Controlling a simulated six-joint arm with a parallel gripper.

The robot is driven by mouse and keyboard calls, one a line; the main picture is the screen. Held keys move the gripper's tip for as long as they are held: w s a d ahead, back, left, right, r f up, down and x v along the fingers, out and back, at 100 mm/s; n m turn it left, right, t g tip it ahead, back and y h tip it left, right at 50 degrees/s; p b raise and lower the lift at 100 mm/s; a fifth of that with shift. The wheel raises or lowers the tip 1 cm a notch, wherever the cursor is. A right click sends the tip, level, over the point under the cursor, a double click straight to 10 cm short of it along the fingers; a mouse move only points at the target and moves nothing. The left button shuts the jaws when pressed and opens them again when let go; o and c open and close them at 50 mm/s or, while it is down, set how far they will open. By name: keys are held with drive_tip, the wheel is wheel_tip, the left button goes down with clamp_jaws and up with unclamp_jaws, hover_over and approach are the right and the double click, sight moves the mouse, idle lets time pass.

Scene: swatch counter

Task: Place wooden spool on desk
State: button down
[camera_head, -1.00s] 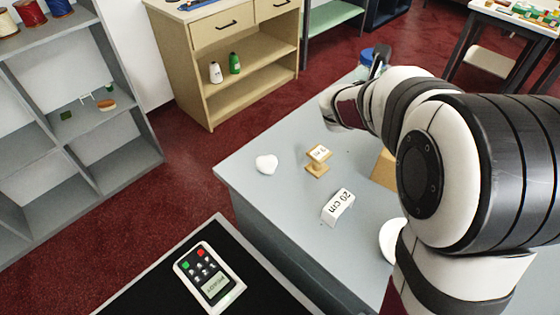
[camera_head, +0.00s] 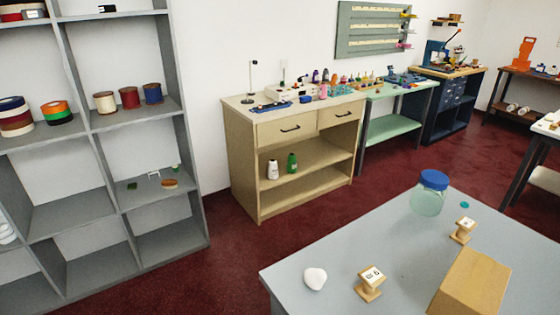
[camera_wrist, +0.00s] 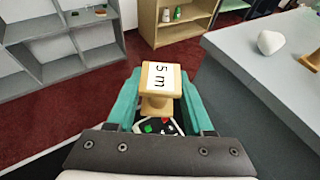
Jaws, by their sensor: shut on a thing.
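A wooden spool (camera_wrist: 161,77) with a white label reading "5 m" is between the teal fingers of my gripper (camera_wrist: 157,92) in the wrist view. The gripper is shut on it, and the spool is held up in front of the wrist. The grey desk (camera_head: 365,242) fills the lower right of the head view. It also shows at the right of the wrist view (camera_wrist: 248,78), to the side of the held spool. My gripper and the held spool are out of the head view.
Grey shelving (camera_head: 192,185) and a beige cabinet (camera_head: 250,170) stand behind. Clear desk surface lies between the stone and jar.

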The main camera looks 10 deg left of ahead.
drive_tip(key=s+a+f+y, duration=0.1)
drive_tip(key=s+a+f, duration=0.2)
drive_tip(key=s, duration=0.2)
drive_tip(key=s+a+f+n+y, duration=0.1)
drive_tip(key=s+a+f, duration=0.3)
drive_tip(key=s, duration=0.1)
drive_tip(key=s+a+f+n, duration=0.1)
drive_tip(key=s+a+f, duration=0.2)
drive_tip(key=s+a, duration=0.1)
drive_tip(key=shift+s+a+f+g+y, duration=0.1)
drive_tip(key=shift+s+f+g+y, duration=0.1)
drive_tip(key=shift+s, duration=0.25)
drive_tip(key=shift+s+f+g+y, duration=0.1)
drive_tip(key=shift+s+f+y, duration=0.1)
drive_tip(key=shift+s, duration=0.25)
drive_tip(key=shift+s+a+f, duration=0.1)
drive_tip(key=shift+f, duration=1)
drive_tip(key=shift+s+a+f, duration=0.1)
drive_tip(key=shift+f, duration=1)
drive_tip(key=shift+f, duration=0.1)
drive_tip(key=shift+c, duration=1.4)
unclamp_jaws()
drive_tip(key=shift+s+d+r, duration=0.1)
drive_tip(key=shift+s+r, duration=0.15)
drive_tip(key=shift+s, duration=0.05)
drive_tip(key=v, duration=1.1)
drive_tip(key=shift+s+r, duration=0.15)
